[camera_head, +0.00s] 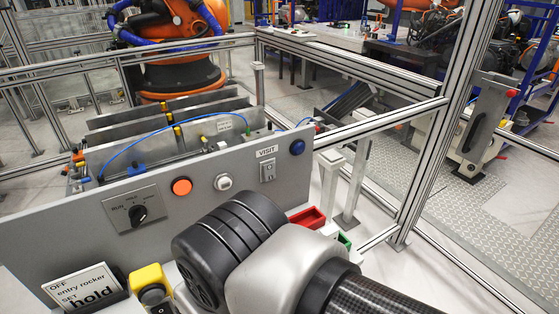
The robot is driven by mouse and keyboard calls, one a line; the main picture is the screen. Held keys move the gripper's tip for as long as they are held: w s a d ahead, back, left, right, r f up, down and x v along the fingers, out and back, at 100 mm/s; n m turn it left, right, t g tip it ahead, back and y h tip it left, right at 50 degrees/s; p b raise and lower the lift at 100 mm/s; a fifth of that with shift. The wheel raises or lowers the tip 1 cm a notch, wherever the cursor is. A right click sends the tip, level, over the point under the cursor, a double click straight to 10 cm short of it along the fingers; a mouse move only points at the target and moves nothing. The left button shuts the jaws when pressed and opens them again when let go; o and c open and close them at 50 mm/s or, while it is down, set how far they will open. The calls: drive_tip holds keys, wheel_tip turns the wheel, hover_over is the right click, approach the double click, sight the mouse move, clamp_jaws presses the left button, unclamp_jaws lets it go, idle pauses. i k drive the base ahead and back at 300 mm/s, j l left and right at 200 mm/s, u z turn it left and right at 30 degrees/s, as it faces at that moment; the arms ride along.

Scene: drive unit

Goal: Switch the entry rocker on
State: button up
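A grey upright control panel (80,232) stands in front of me. A small white rocker switch (267,171) sits on its right part, below a label reading "VISIT" (267,151). It is the only rocker I can make out; its position is too small to tell. A card (82,290) at the lower left reads "OFF", "entry rocker", "SET", "hold". My arm fills the lower middle, below and in front of the switch, apart from it in the picture. My gripper fingers do not show.
The panel also bears a black rotary knob (138,214), an orange button (182,187), a white button (223,182) and a blue button (297,147). A yellow box (149,279) and a red bin (307,218) stand near my arm. Metal fence posts (425,165) rise at right.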

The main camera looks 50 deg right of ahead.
sight(269, 170)
drive_tip(key=k+l, duration=0.1)
drive_tip(key=l, duration=0.3)
drive_tip(key=k+l+u, duration=0.1)
drive_tip(key=l, duration=0.3)
drive_tip(key=k+l+u, duration=0.1)
drive_tip(key=l, duration=0.3)
drive_tip(key=k+l, duration=0.1)
drive_tip(key=l, duration=0.3)
drive_tip(key=k+l+u, duration=0.1)
drive_tip(key=l, duration=0.3)
drive_tip(key=k+l, duration=0.15)
drive_tip(key=l, duration=0.2)
drive_tip(key=i+l+u, duration=0.15)
drive_tip(key=u, duration=0.15)
drive_tip(key=i+l+u, duration=0.1)
drive_tip(key=l+u, duration=0.15)
drive_tip(key=l, duration=0.2)
